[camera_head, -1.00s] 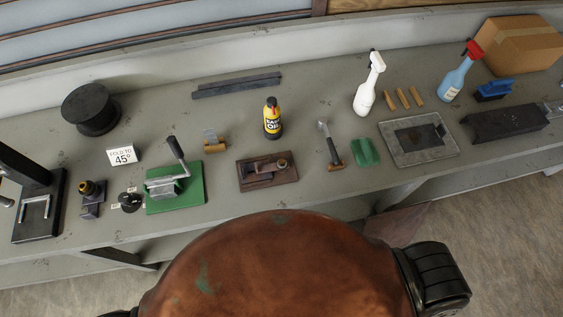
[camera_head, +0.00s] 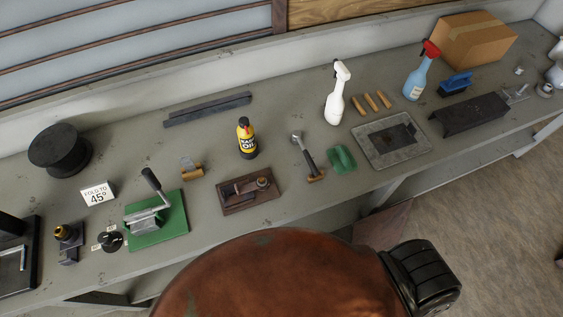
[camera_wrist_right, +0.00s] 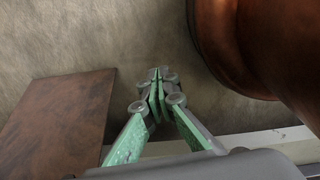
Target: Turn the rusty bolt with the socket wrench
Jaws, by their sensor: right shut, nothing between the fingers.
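A brown plate (camera_head: 236,205) lies on the bench near its front edge, in the middle of the head view. A rusty bolt head (camera_head: 262,183) appears to stand on its right part. Dark parts lie on the plate beside it; I cannot tell whether one is the socket wrench. My right gripper (camera_wrist_right: 157,82) shows only in the right wrist view. It is shut and empty, with its green-padded fingers together over the floor, away from the plate. My left gripper is not in view.
A yellow and black oil bottle (camera_head: 246,140) stands behind the plate. A green bending tool (camera_head: 160,222) is at its left, a hammer (camera_head: 307,156) at its right. A brown panel (camera_wrist_right: 50,125) is left of my right gripper. Bare bench lies around the plate.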

